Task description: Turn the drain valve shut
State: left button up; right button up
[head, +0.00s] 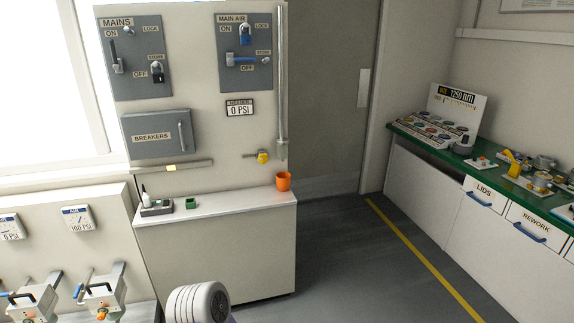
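What looks like the drain valve is a small fitting with a yellow part (262,156) low on the light wall panel, near the foot of a vertical grey pipe (281,80). A thin brass-coloured piece sticks out to its left. It is too small to tell whether the valve is open or shut. Neither gripper shows; only a rounded white and grey part of my arm is at the bottom edge, well below the valve.
A cabinet with a white top (230,207) stands under the panel, holding a small green box (192,203) and a dark device (156,208). The header gauge (240,108) reads 0 PSI. A green-topped bench (420,142) is at right. The floor between is clear.

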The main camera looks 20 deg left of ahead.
aim_at(263, 159)
jog(key=u, duration=0.8)
jog(key=i, duration=0.65)
jog(key=u, duration=0.95)
jog(key=i, duration=1.2)
jog(key=z, duration=1.2)
jog(key=i, duration=0.65)
jog(key=z, duration=0.55)
